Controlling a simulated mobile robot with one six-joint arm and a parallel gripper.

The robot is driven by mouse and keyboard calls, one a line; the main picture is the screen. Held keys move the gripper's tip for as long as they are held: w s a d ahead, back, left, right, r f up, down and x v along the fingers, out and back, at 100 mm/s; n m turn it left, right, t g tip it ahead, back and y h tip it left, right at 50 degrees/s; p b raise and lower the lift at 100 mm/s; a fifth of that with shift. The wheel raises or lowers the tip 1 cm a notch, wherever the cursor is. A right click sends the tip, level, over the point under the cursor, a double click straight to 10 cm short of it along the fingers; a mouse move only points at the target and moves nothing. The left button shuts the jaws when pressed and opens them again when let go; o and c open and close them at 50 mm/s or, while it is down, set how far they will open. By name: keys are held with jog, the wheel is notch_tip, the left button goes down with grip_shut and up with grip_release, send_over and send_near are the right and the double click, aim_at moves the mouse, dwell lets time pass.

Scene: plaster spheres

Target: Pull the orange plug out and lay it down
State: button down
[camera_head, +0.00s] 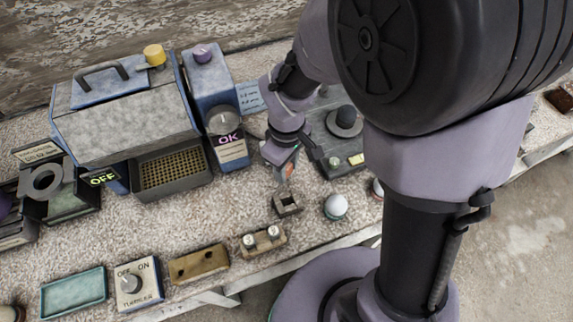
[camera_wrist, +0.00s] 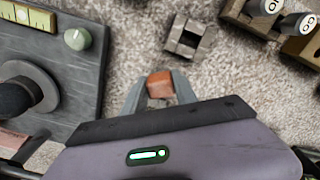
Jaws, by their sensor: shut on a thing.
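The orange plug (camera_wrist: 159,84) is between the two fingers of my gripper (camera_wrist: 158,92) in the wrist view. My gripper is shut on it. In the head view my gripper (camera_head: 285,166) points down over the speckled bench, with a small bit of the orange plug (camera_head: 290,170) showing. A grey square block with a square hole (camera_head: 287,204) stands just in front of the gripper. In the wrist view this block (camera_wrist: 200,48) lies beyond the plug, apart from it, and its hole looks empty. The plug's lower end is hidden.
A grey panel (camera_wrist: 80,75) with a dark round knob stands beside the gripper. A wooden holder with two white-topped pegs (camera_head: 262,240) and a pale ball (camera_head: 335,206) are near the bench's front edge. Bare bench lies left of the block. A teal tray (camera_head: 74,292) stands front left.

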jog(key=shift+f, duration=0.4)
jog(key=c, duration=0.9)
grip_release()
jog(key=shift+r, duration=0.1)
notch_tip(320, 180, up, 4)
jog(key=p, duration=0.3)
